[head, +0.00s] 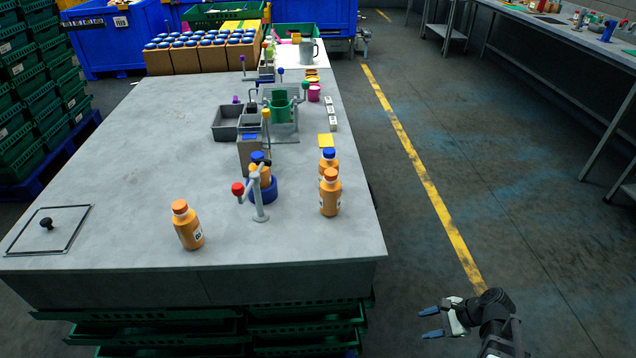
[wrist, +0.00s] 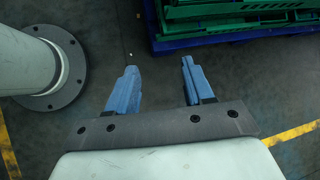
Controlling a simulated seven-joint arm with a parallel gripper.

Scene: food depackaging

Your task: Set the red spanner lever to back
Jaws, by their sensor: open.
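The red spanner lever (head: 238,189) has a round red knob and points left from the top of a grey post (head: 260,205) near the front of the table. A blue ring-shaped holder (head: 265,190) stands right behind the post, with an orange bottle with a blue cap (head: 259,168) in it. My gripper (head: 431,322) is off the table's front right corner, over the floor, well away from the lever. In the wrist view its two blue fingers (wrist: 158,88) are apart with nothing between them.
An orange bottle (head: 188,226) stands left of the post, and two more (head: 330,192) stand to its right. A grey bin (head: 227,122) and a green container in a frame (head: 281,107) are farther back. A hatch (head: 47,229) lies at left.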

